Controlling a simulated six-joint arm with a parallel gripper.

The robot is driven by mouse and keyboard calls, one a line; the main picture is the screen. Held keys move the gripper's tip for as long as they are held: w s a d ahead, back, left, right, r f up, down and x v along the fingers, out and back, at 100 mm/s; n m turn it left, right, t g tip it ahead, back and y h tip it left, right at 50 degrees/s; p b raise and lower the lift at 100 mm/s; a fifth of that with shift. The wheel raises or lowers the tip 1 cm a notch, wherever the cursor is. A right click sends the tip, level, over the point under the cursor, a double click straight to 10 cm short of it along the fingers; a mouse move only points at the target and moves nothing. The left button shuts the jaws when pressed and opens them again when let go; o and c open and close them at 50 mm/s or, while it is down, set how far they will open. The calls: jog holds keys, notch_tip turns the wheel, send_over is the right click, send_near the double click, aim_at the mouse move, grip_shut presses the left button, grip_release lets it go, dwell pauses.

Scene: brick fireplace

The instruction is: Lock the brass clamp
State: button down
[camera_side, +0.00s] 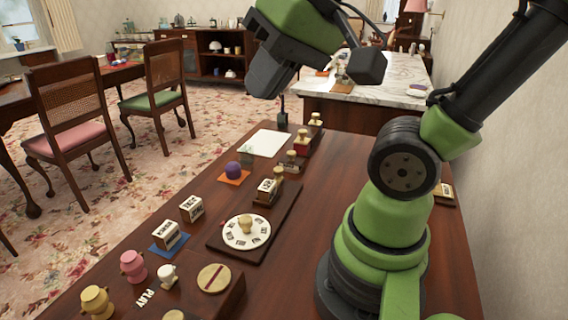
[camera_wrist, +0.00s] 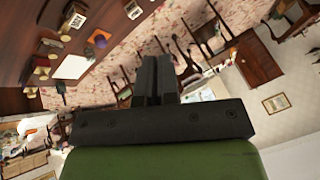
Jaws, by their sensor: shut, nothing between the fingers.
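My gripper (camera_side: 268,78) is raised over the far end of the dark wooden table in the side view. In the wrist view its two black fingers (camera_wrist: 157,76) are together with nothing between them. A small dark upright fitting (camera_side: 282,117) with a thin stem stands at the table's far edge, below my gripper and apart from it. It also shows in the wrist view (camera_wrist: 61,91). It may be the clamp, but it looks dark and too small to tell. I cannot make out a clearly brass clamp or its lever position.
A white sheet (camera_side: 264,143) lies near the fitting. Small stamp-like pieces (camera_side: 315,121), a purple ball (camera_side: 233,169) on an orange square, a round white dial (camera_side: 247,232) on a dark board, and labelled blocks (camera_side: 191,208) occupy the table. A marble-topped counter (camera_side: 385,75) stands behind.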

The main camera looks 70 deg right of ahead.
jog(key=w+d+m+g, duration=0.4)
jog(key=w+d+m, duration=0.3)
jog(key=w+d, duration=0.8)
jog(key=s+d+f+m+y, duration=0.1)
jog(key=s+d+f+m, duration=0.2)
jog(key=d+f, duration=0.3)
jog(key=s+d+f+m+g, duration=0.1)
jog(key=s+d+f+m, duration=0.1)
jog(key=d+f, duration=0.4)
jog(key=s+d+f+m+y, duration=0.1)
jog(key=s+d+f+m, duration=0.2)
jog(key=d+f, duration=0.3)
jog(key=d+m, duration=0.1)
jog(key=d, duration=0.2)
jog(key=shift+s+d+f+y, duration=0.15)
jog(key=shift+s+f+y, duration=0.15)
jog(key=shift+s, duration=0.05)
